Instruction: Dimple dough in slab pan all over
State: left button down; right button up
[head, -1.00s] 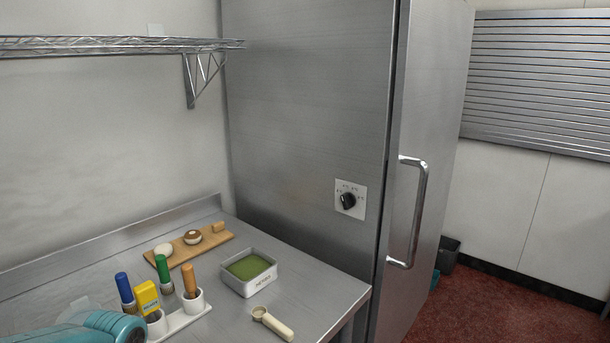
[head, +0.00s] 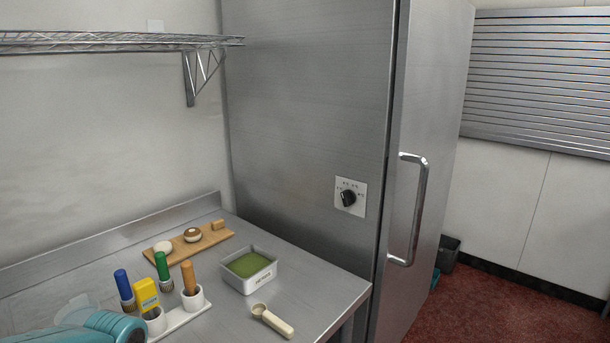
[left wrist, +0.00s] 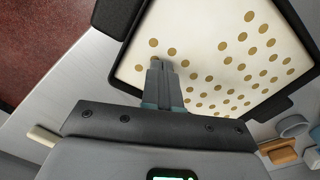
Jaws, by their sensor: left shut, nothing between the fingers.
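The slab pan (left wrist: 297,28) shows in the left wrist view with a dark rim. It holds pale cream dough (left wrist: 200,22). Several round brown dimples in rows cover much of the dough's right side and its lower middle. A few more lie near the fingertips, and the upper left of the dough is mostly plain. My left gripper (left wrist: 156,64) is shut and empty, its fingertips over the dough near the left side of the pan. I cannot tell whether the tips touch the dough. The pan does not show in the head view. My right gripper is not in view.
A tall steel cabinet (head: 300,110) stands behind. A wire shelf (head: 110,43) hangs at upper left.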

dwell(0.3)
pick_arm(q)
notch_tip(320, 180, up, 3)
jog(key=shift+p, duration=1.25)
jog(key=shift+f, duration=0.1)
jog(key=shift+s, duration=0.15)
jog(key=s, duration=0.2)
jog(key=s+a+b, duration=0.1)
jog(key=s, duration=0.1)
jog(key=s+a+b, duration=0.1)
jog(key=s, duration=0.1)
jog(key=shift+s+a, duration=0.1)
jog(key=shift+s, duration=0.25)
jog(key=shift+w, duration=0.1)
